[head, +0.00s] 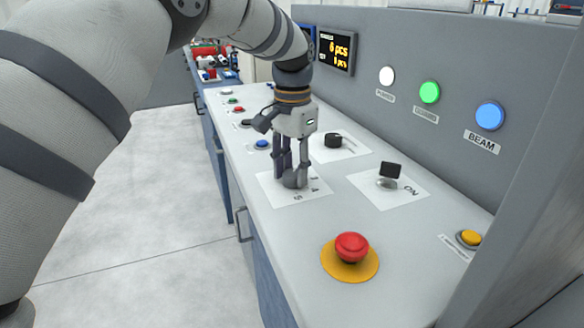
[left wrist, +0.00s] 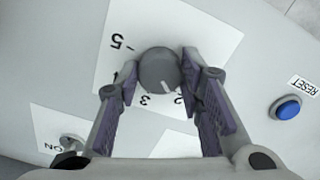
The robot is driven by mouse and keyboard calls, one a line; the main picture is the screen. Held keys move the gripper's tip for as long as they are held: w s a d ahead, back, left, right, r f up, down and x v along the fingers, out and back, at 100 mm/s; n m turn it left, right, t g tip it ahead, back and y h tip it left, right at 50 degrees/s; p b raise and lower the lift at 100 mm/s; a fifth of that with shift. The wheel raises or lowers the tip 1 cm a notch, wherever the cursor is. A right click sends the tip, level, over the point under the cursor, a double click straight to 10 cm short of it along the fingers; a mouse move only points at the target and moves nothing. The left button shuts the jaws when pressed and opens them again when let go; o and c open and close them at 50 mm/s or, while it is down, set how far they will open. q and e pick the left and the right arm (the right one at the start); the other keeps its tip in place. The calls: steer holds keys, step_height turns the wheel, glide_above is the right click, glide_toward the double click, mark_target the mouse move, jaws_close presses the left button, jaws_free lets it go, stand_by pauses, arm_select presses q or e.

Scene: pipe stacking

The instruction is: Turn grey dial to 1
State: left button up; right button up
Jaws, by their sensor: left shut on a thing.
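The grey dial (head: 295,181) is round and sits on a white number card (head: 317,197) on the console top. In the left wrist view the dial (left wrist: 157,68) has a pale mark that points between the 3 and the 2, closer to the 2. The 5 and 3 are readable on the card; the 1 is not visible, with a finger over that side. My left gripper (head: 290,172) reaches down from above and is shut on the dial, one finger on each side, as the left wrist view (left wrist: 160,77) shows. My right gripper is out of view.
A red mushroom button (head: 352,247) on a yellow base stands nearer. A black switch (head: 390,170) marked ON and a black knob (head: 333,140) are to the right. A blue button (head: 262,144) is behind. Lit buttons line the upright panel (head: 450,70).

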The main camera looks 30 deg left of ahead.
mark_target(293, 173)
arm_select(q)
steer(key=n, duration=0.5)
steer(key=shift+n, duration=2.5)
steer(key=o, duration=1.2)
steer(key=shift+c, duration=0.2)
steer(key=shift+r, duration=0.1)
step_height(293, 173, up, 12)
